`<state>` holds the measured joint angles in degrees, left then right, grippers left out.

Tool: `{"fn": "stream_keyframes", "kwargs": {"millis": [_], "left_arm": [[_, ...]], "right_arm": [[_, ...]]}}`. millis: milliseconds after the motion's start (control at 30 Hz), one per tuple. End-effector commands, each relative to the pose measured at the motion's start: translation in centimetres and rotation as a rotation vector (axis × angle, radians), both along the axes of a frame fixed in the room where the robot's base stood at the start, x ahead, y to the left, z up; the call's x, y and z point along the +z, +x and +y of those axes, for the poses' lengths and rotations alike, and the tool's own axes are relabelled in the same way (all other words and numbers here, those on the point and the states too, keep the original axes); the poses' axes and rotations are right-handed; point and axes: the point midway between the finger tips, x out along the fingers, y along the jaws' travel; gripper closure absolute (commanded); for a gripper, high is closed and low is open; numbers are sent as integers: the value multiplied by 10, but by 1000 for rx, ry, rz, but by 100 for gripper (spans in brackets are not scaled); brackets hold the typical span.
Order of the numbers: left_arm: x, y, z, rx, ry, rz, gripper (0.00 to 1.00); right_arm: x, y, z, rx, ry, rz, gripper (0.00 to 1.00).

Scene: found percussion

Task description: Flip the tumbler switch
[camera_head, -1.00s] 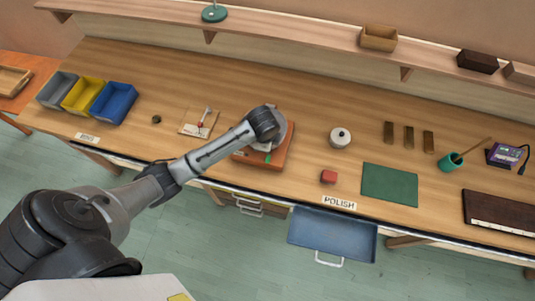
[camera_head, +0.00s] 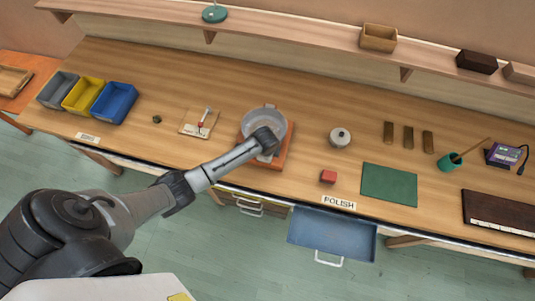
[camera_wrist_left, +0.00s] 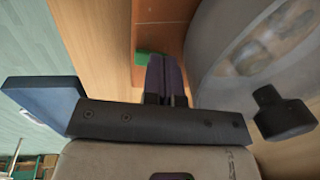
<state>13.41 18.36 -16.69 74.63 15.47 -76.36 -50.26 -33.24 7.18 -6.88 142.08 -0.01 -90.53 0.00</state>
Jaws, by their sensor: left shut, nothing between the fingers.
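The tumbler is a grey round drum (camera_head: 263,121) on an orange-brown base (camera_head: 285,157) near the bench's front edge. In the left wrist view, the drum (camera_wrist_left: 245,55) holds several stones and has a dark stub on its side. A small green piece, which looks like its switch (camera_wrist_left: 146,57), sits on the base beside the drum. My left gripper (camera_wrist_left: 163,66) is shut and empty, its fingers right at the green piece; I cannot tell whether they touch. In the head view my wrist hides the fingers and the green piece. My right gripper is not in view.
An open blue drawer (camera_head: 330,235) juts out below the front edge. A red block (camera_head: 328,176), a lidded grey pot (camera_head: 340,138) and a green mat (camera_head: 389,185) lie to the right. A small board with a red-handled tool (camera_head: 198,123) lies to the left.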

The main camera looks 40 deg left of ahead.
Motion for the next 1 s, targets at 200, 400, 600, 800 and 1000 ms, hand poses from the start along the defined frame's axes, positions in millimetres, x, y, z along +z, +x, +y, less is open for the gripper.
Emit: {"fn": "stream_keyframes", "kwargs": {"millis": [200,400,600,800,1000], "left_arm": [[-3,0,0,-1,1,1,100],[-3,0,0,0,1,0,100],[-11,4,3,0,2,1,100],[-15,2,3,0,2,3,100],[-15,-2,2,0,3,6,100]], "right_arm": [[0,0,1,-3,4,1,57],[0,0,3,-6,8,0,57],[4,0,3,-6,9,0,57],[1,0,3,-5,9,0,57],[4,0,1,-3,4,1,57]]}}
